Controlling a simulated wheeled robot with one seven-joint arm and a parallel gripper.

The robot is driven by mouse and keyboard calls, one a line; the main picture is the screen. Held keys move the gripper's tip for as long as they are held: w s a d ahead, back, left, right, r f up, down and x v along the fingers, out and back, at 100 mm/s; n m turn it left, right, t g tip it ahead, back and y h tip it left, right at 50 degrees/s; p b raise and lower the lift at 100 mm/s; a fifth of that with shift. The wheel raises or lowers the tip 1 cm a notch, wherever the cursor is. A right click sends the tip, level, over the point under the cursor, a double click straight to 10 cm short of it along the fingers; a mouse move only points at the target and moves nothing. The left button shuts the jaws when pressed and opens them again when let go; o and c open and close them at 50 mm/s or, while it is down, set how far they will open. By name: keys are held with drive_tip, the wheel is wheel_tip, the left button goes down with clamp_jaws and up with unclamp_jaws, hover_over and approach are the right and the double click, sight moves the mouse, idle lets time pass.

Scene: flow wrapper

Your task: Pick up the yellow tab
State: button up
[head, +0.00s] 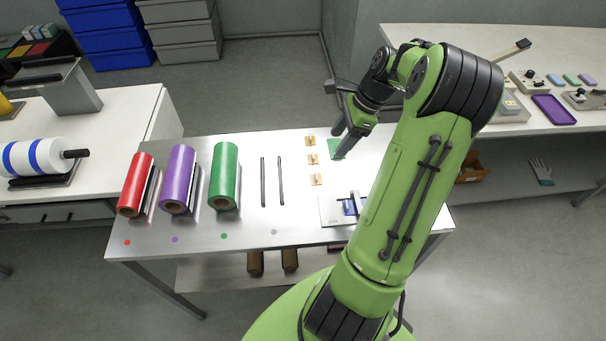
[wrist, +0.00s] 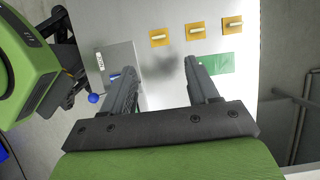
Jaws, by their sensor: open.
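Three yellow tabs lie in a row on the metal table; the far one (head: 310,141), middle one (head: 313,158) and near one (head: 317,180) show in the head view. My gripper (head: 339,145) is open and empty, just right of the tabs over the green patch. In the wrist view my gripper (wrist: 160,66) has its fingers apart, with the tabs beyond the fingertips. I cannot tell which tab is meant.
The green patch (wrist: 221,63) lies partly behind one finger. A grey plate with a blue part (head: 331,211) is at the table's near right. Two dark rods (head: 263,182) lie left of the tabs.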

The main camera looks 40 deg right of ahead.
drive_tip(key=b, duration=0.3)
hover_over(317, 175)
drive_tip(key=s+d, duration=0.1)
drive_tip(key=d, duration=0.1)
wheel_tip(317, 175, down, 8)
drive_tip(key=shift+s+d+r, duration=0.1)
drive_tip(key=shift+d, duration=0.05)
drive_tip(key=b+x, duration=0.2)
drive_tip(key=x, duration=0.3)
drive_tip(key=shift+f+b, duration=0.3)
drive_tip(key=shift+f, duration=0.05)
drive_tip(key=shift+s+r, duration=0.1)
drive_tip(key=c, duration=0.9)
